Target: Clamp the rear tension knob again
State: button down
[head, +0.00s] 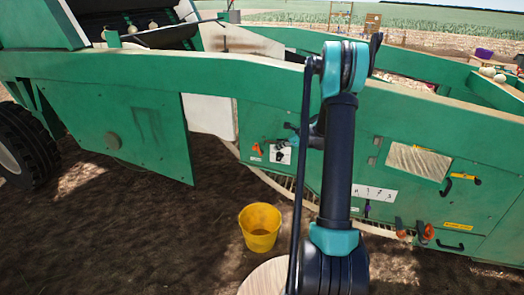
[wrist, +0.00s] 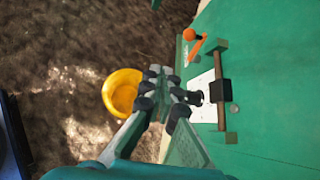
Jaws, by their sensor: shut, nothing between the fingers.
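A black knob (wrist: 195,97) sticks out from a dark block (wrist: 220,91) on a brown bar fixed to the green machine side. I take it for the rear tension knob, though no label is readable. My gripper (wrist: 172,92) is beside it in the wrist view, its fingers shut with nothing between them and the tips close to the knob. Whether they touch it I cannot tell.
An orange-tipped lever (wrist: 190,35) stands near the bar; it also shows in the head view (head: 257,148). A yellow bucket (head: 260,227) stands on the soil below. More orange handles (head: 427,232) and a black grab handle (head: 452,247) are on the panel at right.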

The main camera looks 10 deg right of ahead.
jog(key=w+d+f+m, duration=0.2)
jog(key=w+f+m, duration=0.1)
jog(key=w, duration=0.1)
jog(key=shift+w+d+f+t+y, duration=0.2)
jog(key=shift+d+f+t+y, duration=0.05)
jog(key=shift+d+t+y, duration=0.15)
jog(key=shift+a, duration=0.1)
jog(key=w+a+r+x, duration=0.1)
jog(key=r+x, duration=0.1)
jog(key=x, duration=1)
jog(key=shift+w+a, duration=0.3)
